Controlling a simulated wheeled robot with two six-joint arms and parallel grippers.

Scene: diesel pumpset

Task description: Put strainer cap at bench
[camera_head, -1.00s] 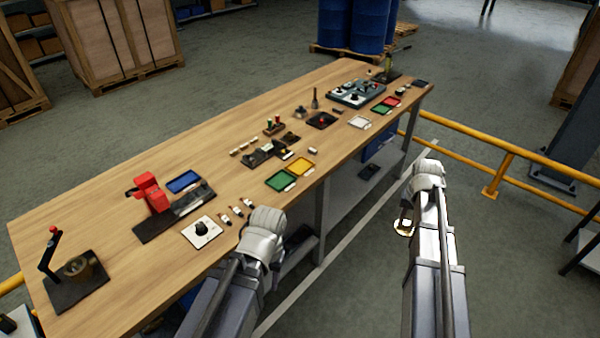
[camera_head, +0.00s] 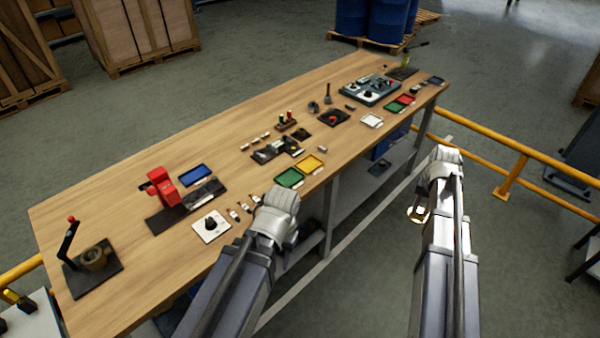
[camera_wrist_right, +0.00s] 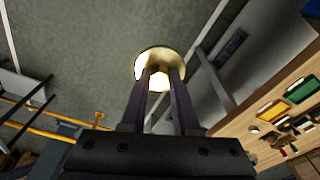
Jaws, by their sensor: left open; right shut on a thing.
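The strainer cap appears to be the round brass-coloured piece (camera_wrist_right: 152,60) at the tips of my right gripper (camera_wrist_right: 160,88). The two dark fingers are shut on it. In the head view a small part of the cap (camera_head: 413,215) shows beside my right wrist, over the floor and off the front side of the bench. The bench (camera_head: 130,175) is a long wooden-topped table running from front left to back right. My left gripper (camera_head: 277,212) is over the bench's front edge, near small fittings; its fingers are mostly hidden, and it is open.
Green (camera_head: 289,178) and yellow (camera_head: 311,164) trays lie near the front edge. A red device (camera_head: 161,186), a white plate with a black knob (camera_head: 211,226) and a lever stand (camera_head: 92,262) occupy the left part. Bare wood runs along the back. A yellow rail (camera_head: 514,175) stands at right.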

